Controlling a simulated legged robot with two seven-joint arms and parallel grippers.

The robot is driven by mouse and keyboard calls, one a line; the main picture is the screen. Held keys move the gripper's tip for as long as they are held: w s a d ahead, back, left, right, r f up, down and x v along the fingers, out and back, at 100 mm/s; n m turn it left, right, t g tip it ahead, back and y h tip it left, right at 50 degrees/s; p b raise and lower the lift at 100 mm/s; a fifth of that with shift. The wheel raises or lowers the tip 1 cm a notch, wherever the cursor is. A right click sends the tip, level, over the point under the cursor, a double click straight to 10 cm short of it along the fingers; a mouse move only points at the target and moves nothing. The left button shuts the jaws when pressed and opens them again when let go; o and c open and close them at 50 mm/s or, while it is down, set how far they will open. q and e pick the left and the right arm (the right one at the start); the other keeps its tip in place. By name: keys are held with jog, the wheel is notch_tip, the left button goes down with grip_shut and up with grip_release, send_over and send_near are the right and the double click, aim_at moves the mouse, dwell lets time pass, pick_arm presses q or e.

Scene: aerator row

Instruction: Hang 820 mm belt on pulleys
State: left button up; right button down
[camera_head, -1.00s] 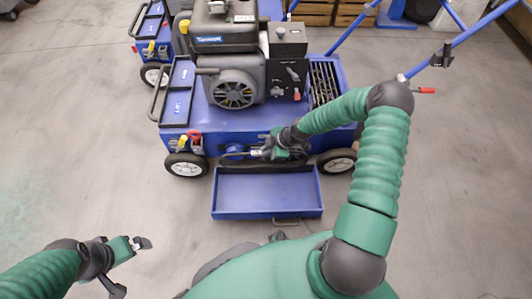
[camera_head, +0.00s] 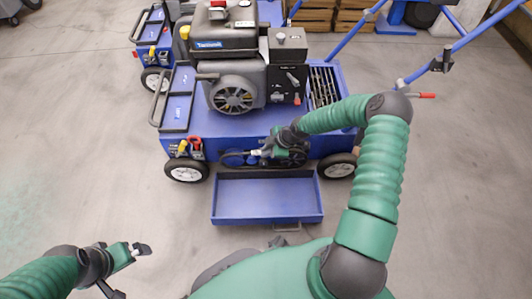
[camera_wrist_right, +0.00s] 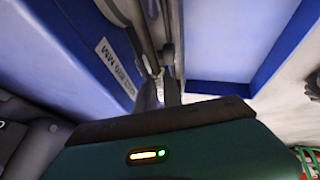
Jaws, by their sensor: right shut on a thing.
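My right gripper (camera_head: 257,153) is at the front face of the blue aerator (camera_head: 235,121), beside a blue pulley (camera_head: 232,159). A dark belt-like strip (camera_head: 262,167) runs low along the front there; my gripper and wrist hide part of it. In the right wrist view, the right fingers (camera_wrist_right: 166,88) are shut on a dark strip (camera_wrist_right: 139,22), which looks like the belt. I cannot tell whether it sits in the pulley grooves. My left gripper (camera_head: 128,271) is open and empty above the floor at the lower left.
An open blue tray (camera_head: 266,217) sticks out below the work spot. Wheels (camera_head: 187,168) stand at both front corners. Red and yellow fittings (camera_head: 194,146) are left of the pulley. A second machine (camera_head: 152,40) stands behind left. The floor at left is clear.

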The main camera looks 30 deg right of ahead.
jog(key=shift+w+d, duration=0.45)
jog(key=shift+w, duration=0.35)
jog(key=shift+f+b, duration=0.3)
jog(key=shift+f, duration=0.1)
dwell(0.5)
jog(key=c, duration=1.4)
grip_release()
jog(key=shift+c, duration=0.2)
jog(key=shift+d+r, duration=0.1)
